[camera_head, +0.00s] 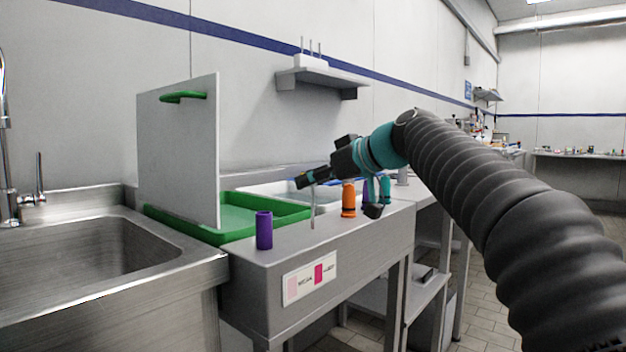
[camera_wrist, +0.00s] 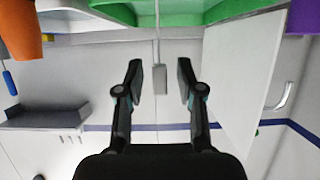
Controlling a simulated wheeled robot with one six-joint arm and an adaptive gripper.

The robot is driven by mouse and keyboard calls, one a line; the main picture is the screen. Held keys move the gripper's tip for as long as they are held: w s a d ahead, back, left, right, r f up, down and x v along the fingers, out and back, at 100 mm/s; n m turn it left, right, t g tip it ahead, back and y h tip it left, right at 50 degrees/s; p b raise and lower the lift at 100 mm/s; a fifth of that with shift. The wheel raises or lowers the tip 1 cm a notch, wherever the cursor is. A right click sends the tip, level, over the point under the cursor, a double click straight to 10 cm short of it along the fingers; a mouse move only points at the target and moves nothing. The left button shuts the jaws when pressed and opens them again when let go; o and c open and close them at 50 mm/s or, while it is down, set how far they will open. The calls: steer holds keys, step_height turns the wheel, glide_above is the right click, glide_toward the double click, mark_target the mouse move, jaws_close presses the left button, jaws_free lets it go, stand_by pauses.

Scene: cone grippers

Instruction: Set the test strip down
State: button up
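A thin grey strip (camera_head: 312,208), which looks like the test strip, hangs upright below my gripper (camera_head: 303,182) in the head view. Its lower end is close to the grey bench top; I cannot tell whether it touches. In the wrist view a grey block (camera_wrist: 160,79) with a thin stem lies between the two fingers of my gripper (camera_wrist: 160,78). The fingers stand apart, with a visible gap on each side of the block. My gripper looks open around it.
A purple cylinder (camera_head: 264,230) stands near the bench's front left. A green tray (camera_head: 232,217) with an upright white board (camera_head: 178,150) lies behind. An orange piece (camera_head: 348,200) stands to the right. A white tray (camera_head: 262,189) is behind; a steel sink (camera_head: 80,262) is left.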

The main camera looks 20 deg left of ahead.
steer(key=v, duration=1.2)
steer(key=shift+r, duration=0.15)
steer(key=s+d+f+m+h, duration=0.4)
steer(key=s+d+f, duration=0.4)
steer(key=f, duration=0.5)
steer(key=s+d+f+m+h, duration=0.4)
steer(key=s+d+f, duration=0.5)
steer(key=f, duration=0.5)
steer(key=s+d+f+m+h, duration=0.4)
steer(key=s+d+f, duration=0.5)
steer(key=f, duration=0.4)
steer(key=shift+f+m+t+h, duration=0.15)
steer(key=shift+m+t+h, duration=0.15)
steer(key=shift+m, duration=0.5)
steer(key=shift+s, duration=0.1)
